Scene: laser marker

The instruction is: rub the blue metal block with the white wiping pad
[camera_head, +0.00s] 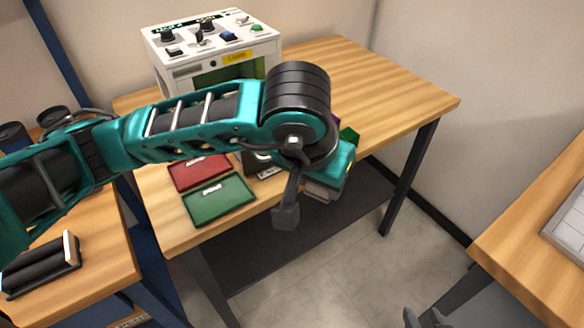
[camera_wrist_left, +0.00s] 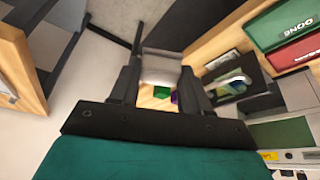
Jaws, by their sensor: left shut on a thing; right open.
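My left gripper (camera_wrist_left: 161,78) is shut on a pale whitish block-like thing, the white wiping pad (camera_wrist_left: 161,64), held between its two dark fingers. In the head view my left arm reaches across the middle table, and its teal hand mostly hides the grip. I cannot make out the blue metal block in either view; my left arm covers part of the table. My right gripper (camera_head: 427,319) is open at the bottom edge of the head view, away from the table.
A green tray (camera_head: 220,202) and a red tray (camera_head: 199,172) lie left of the hand. A green block (camera_wrist_left: 161,92) and a purple block (camera_wrist_left: 175,98) show beyond the pad. A white marking machine (camera_head: 212,48) stands behind. The table's right side is clear.

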